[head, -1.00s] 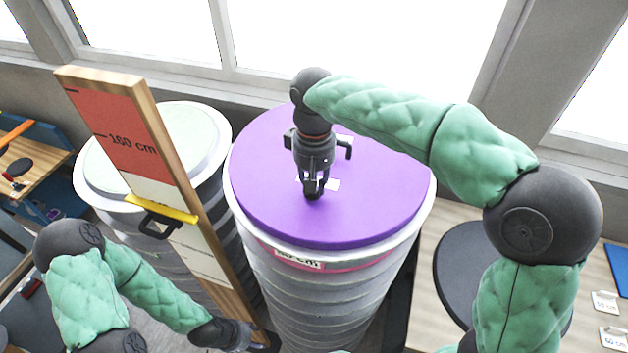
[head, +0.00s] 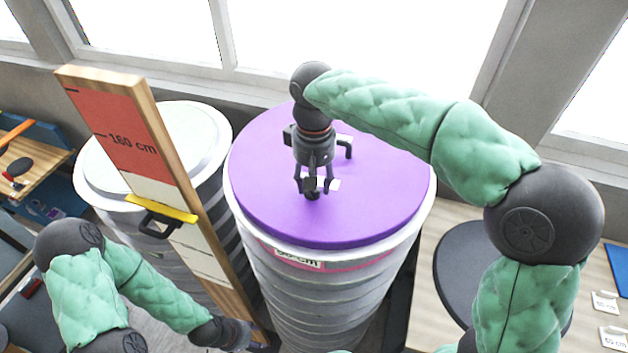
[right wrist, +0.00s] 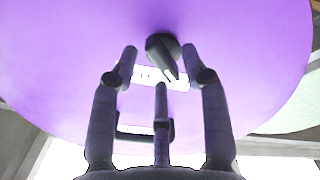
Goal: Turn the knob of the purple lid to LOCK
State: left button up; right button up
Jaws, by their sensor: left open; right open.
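The purple lid (head: 262,205) lies on a tall ribbed pale mould. Its black knob (head: 312,196) shows partly below my right gripper (head: 316,186), which points down over the lid with open, spread fingers. In the right wrist view the knob (right wrist: 160,47) is just beyond the fingertips of the right gripper (right wrist: 160,76), apart from them as far as I can tell. Its pointed end aims at the right part of a white label (right wrist: 150,76), whose text is too small to read and partly hidden by fingers. My left gripper (head: 258,346) is low at the bottom edge, open and away from the lid.
A black handle (head: 346,146) stands on the lid behind the gripper. A wooden measuring board (head: 155,130) with a yellow slider (head: 160,209) stands left of the mould. Another mould with a pale lid (head: 190,125) is behind it. A table with a dark disc (head: 455,260) is at right.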

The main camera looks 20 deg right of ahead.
notch_tip(320, 180, up, 11)
dwell(0.4)
dwell(0.4)
